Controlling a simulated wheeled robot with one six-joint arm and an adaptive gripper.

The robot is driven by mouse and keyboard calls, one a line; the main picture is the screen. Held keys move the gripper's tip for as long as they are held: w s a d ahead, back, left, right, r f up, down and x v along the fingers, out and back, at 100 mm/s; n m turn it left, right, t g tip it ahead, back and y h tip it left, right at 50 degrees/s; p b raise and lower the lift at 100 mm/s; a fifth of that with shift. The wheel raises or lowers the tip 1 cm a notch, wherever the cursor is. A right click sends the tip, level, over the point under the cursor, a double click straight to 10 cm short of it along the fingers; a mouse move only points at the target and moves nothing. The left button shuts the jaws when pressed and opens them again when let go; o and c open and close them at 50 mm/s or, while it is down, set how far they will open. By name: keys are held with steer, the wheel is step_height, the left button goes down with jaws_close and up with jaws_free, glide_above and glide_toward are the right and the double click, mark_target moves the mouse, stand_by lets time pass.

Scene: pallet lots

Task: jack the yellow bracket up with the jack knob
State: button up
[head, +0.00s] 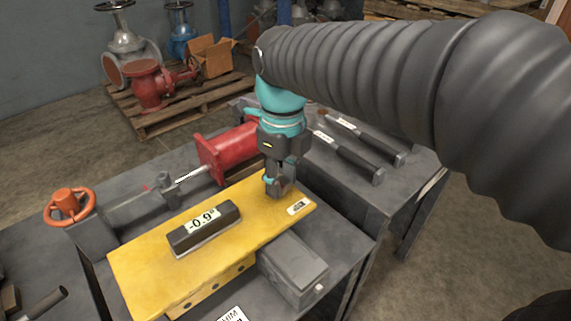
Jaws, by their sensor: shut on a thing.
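The yellow bracket (152,262) is a long plate lying across the grey bench. A dark digital level (204,229) sits on it and reads -0.9°. My gripper (279,188) points down at the bracket's far right end, beside a small white label. Its fingers are shut on the jack knob, which is mostly hidden between them. I cannot see how the knob meets the bracket underneath.
An orange handwheel (70,205) stands at the bench's left. A red flanged part (228,152) is behind the bracket, a grey box (292,270) in front. Tools with dark handles (349,154) lie right of my gripper. Valves stand on a pallet (180,112) behind.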

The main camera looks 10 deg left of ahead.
mark_target(282, 182)
steer(key=shift+f, duration=0.15)
steer(key=o, duration=1.1)
steer(key=shift+o, duration=0.2)
step_height(282, 182, up, 12)
steer(key=shift+d, duration=0.1)
